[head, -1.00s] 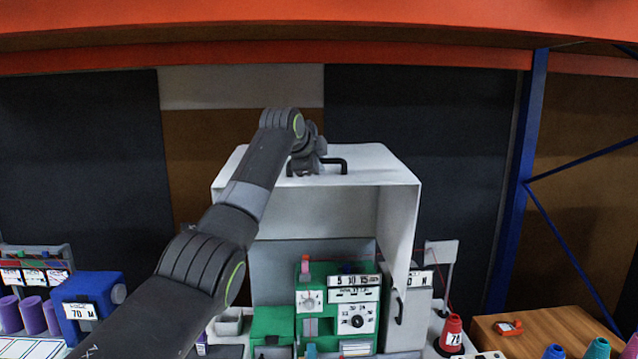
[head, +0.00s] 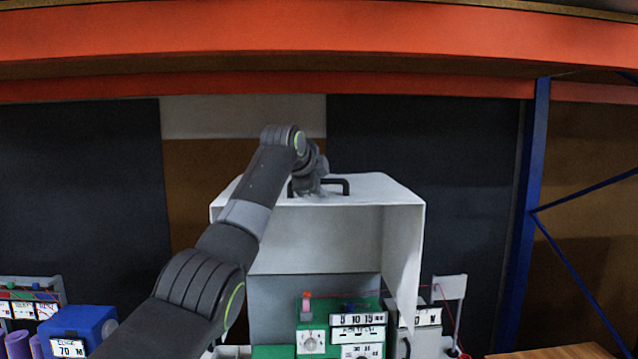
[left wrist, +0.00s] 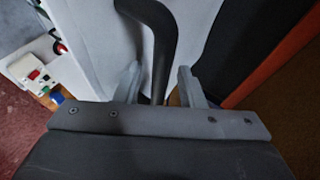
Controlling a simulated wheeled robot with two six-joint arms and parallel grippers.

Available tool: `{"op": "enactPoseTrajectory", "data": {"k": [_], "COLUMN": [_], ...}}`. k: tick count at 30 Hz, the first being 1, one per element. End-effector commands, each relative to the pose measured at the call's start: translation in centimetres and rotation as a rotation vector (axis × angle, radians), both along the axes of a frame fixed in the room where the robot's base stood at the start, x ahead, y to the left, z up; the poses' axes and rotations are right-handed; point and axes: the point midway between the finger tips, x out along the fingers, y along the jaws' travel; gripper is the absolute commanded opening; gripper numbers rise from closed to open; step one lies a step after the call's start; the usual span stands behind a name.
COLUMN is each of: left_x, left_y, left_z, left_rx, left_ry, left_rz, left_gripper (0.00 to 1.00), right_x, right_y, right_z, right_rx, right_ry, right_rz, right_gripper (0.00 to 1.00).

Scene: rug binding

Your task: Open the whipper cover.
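The whipper cover (head: 384,192) is a white box-like hood in the middle of the head view. It stands raised, with its hollow front open above the green whipper machine (head: 310,343). A dark bar handle (head: 338,181) sits on its top. My left gripper (head: 308,183) is at the left part of this handle. In the left wrist view the two fingers of my left gripper (left wrist: 160,82) stand apart on either side of the dark handle (left wrist: 161,45), with visible gaps. The white cover (left wrist: 100,40) fills the area behind. My right gripper is not in view.
An orange beam (head: 320,40) crosses the top of the head view, above the cover. A blue post (head: 528,180) stands at the right. A blue box (head: 85,325) and purple spools (head: 18,344) are at the lower left. A wooden surface (head: 555,351) shows at lower right.

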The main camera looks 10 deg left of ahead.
Motion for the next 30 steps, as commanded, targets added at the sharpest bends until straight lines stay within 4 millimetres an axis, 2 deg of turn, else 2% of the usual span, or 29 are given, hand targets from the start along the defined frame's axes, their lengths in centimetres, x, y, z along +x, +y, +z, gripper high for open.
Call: {"op": "enactPoseTrajectory", "data": {"k": [8, 14, 23, 30], "left_x": [-0.1, -1.5, -6.3, -11.0], "left_y": [0.0, 0.2, 1.1, 2.0], "left_z": [-0.1, 0.5, 3.3, 6.2], "left_rx": [0.000, -0.001, 0.000, -0.001], "left_ry": [0.003, -0.001, -0.004, -0.004], "left_rz": [-0.001, -0.001, -0.001, 0.000], "left_gripper": [0.36, 0.36, 0.36, 0.36], "right_x": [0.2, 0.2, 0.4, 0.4], "right_y": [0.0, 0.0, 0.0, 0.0], "right_z": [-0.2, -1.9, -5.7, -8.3], "right_rx": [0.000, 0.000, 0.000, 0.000], "right_ry": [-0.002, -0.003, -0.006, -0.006], "right_rz": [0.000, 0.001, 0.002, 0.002], "right_gripper": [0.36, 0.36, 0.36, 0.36]}}
